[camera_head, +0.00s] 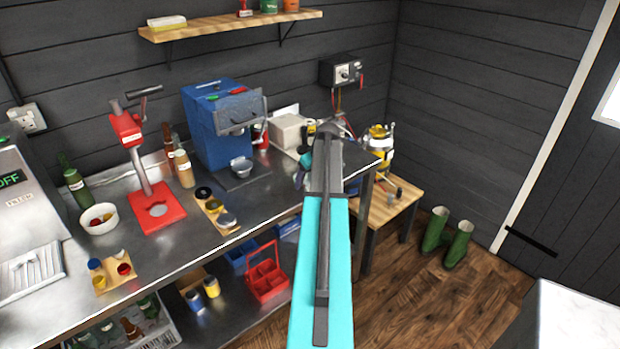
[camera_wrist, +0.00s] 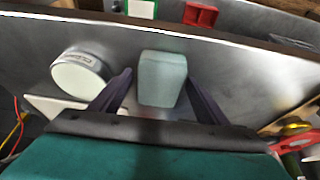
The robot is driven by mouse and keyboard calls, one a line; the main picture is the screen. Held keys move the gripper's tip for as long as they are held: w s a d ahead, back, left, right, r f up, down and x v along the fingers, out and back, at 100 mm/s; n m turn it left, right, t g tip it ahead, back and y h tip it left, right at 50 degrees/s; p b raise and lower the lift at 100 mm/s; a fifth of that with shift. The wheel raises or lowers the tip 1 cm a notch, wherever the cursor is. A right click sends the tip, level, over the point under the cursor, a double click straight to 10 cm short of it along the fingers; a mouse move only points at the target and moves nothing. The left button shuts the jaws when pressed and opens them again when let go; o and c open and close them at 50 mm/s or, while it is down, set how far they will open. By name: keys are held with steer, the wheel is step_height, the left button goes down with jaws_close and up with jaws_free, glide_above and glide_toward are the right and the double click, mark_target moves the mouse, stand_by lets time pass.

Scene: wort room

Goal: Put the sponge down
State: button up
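The sponge (camera_wrist: 162,80) is a pale grey-green block in the middle of the wrist view. It sits between the two dark fingers of my gripper (camera_wrist: 160,84), whose tips come up against its two sides. My gripper appears shut on it. The grey steel bench top (camera_wrist: 235,78) lies behind the sponge; I cannot tell whether the sponge touches it. In the head view my arm reaches over the right end of the bench (camera_head: 185,236) and hides the fingers and the sponge.
A round white labelled tin (camera_wrist: 80,75) stands left of the sponge. A pale box (camera_head: 289,131) and blue machine (camera_head: 208,130) stand on the bench, left of my arm. A wooden side table (camera_head: 395,205) stands to the right. A shelf (camera_head: 225,25) hangs above.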

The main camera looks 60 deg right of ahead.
steer(key=shift+r, duration=0.25)
steer(key=b+v, duration=0.3)
steer(key=v, duration=0.9)
steer(key=shift+w, duration=0.1)
stand_by(0.9)
